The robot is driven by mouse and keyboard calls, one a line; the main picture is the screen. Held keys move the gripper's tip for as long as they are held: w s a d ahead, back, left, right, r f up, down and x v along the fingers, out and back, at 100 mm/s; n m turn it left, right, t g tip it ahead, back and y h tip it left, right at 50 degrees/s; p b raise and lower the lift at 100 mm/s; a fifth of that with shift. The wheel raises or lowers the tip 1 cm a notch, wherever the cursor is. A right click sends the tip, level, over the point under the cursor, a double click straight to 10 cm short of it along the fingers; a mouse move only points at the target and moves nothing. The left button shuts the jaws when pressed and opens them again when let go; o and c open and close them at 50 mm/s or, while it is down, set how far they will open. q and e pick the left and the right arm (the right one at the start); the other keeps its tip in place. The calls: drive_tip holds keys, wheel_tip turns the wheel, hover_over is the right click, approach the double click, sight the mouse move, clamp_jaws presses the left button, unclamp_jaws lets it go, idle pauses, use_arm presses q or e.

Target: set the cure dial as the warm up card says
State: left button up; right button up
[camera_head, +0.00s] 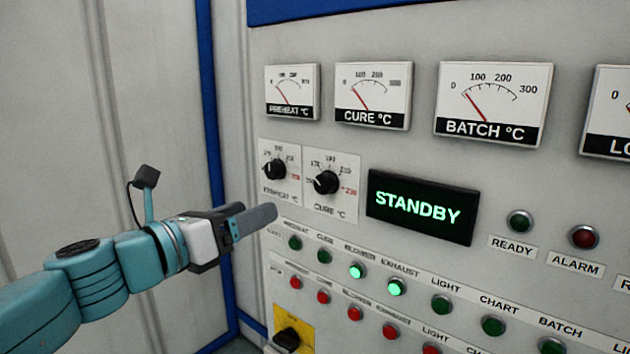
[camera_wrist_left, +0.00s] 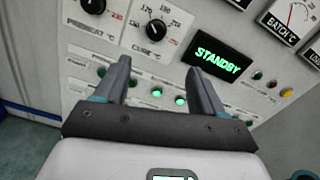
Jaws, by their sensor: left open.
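The cure dial (camera_head: 326,182) is a black knob on a white scale plate labelled CURE °C, right of the preheat dial (camera_head: 275,169). It also shows in the left wrist view (camera_wrist_left: 155,29), beyond and between my fingers. My left gripper (camera_head: 262,216) is open and empty, below and left of the cure dial, apart from it. The left wrist view shows its two spread fingers (camera_wrist_left: 160,82) pointing at the panel. The cure gauge (camera_head: 373,97) has its red needle low on the scale. No warm up card is in view. My right gripper is not in view.
A display (camera_head: 421,207) reads STANDBY. Rows of green and red buttons lie below the dials; the blower (camera_head: 357,271) and exhaust (camera_head: 396,287) buttons glow green. A black knob on a yellow plate (camera_head: 307,325) sits lower left. A blue post (camera_head: 211,130) edges the panel's left.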

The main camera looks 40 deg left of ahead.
sight(320, 187)
use_arm(q)
drive_tip(key=w, duration=1.1)
drive_tip(key=w+f+p, duration=0.1)
drive_tip(key=w, duration=0.4)
drive_tip(key=shift+w+d, duration=0.3)
drive_tip(key=shift+w, duration=0.05)
drive_tip(key=shift+d+r, duration=0.1)
drive_tip(key=shift+s+d+r, duration=0.1)
drive_tip(key=shift+s+r, duration=0.05)
drive_tip(key=shift+s, duration=0.05)
drive_tip(key=shift+w+f, duration=0.2)
drive_tip(key=shift+w, duration=0.2)
drive_tip(key=shift+c, duration=0.6)
drive_tip(key=c, duration=0.9)
